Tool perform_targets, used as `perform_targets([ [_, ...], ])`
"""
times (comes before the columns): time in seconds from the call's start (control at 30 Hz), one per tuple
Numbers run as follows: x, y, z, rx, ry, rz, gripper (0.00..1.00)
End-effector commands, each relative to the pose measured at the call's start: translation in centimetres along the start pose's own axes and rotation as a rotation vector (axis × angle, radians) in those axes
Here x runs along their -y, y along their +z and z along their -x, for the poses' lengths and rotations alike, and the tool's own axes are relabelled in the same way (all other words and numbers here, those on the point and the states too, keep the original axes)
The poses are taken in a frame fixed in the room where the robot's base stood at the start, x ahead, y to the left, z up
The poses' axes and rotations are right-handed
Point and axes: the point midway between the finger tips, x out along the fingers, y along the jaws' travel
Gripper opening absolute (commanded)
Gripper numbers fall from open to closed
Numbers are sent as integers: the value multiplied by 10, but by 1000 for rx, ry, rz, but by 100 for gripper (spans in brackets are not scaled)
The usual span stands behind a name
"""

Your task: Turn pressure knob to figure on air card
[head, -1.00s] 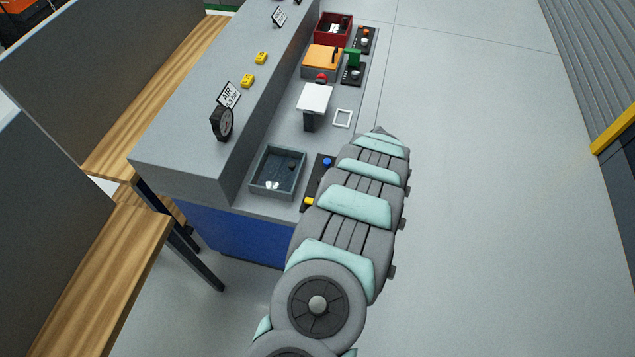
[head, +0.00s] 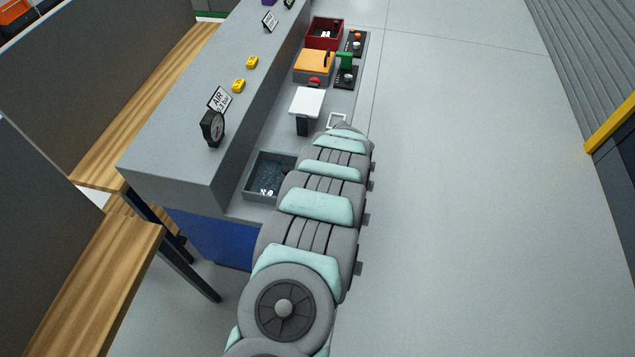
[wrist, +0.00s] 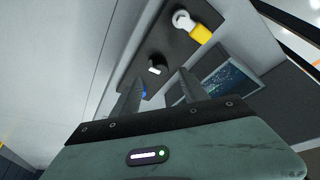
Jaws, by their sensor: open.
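The AIR card (head: 220,99) stands tilted on the raised bench top, and its lower figure is too small to read. A black round gauge (head: 213,128) stands in front of it. In the wrist view, a dark panel (wrist: 178,47) carries a black knob (wrist: 157,65) with a pale mark, a blue part (wrist: 143,94) and a yellow part (wrist: 201,35) beside a pale round fitting. My gripper (wrist: 161,76) is open, its fingers spread either side of the line to the black knob; contact is not visible. My arm hides the gripper and this panel in the head view.
A grey tray (head: 248,188) lies on the lower ledge, left of my arm. Farther along are a white plate on a stand (head: 307,102), an orange-topped box (head: 314,62) and a red bin (head: 309,35). Open floor (head: 460,200) lies to the right.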

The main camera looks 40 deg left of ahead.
Motion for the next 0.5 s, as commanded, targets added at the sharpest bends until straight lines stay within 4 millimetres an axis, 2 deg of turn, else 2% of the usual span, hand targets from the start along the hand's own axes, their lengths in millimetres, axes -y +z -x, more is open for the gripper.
perform_targets([
  [0.03,2,2,-9,2,-2,1,52],
  [0.2,1,2,-27,1,1,2,52],
  [0.5,-1,1,-42,0,4,1,52],
])
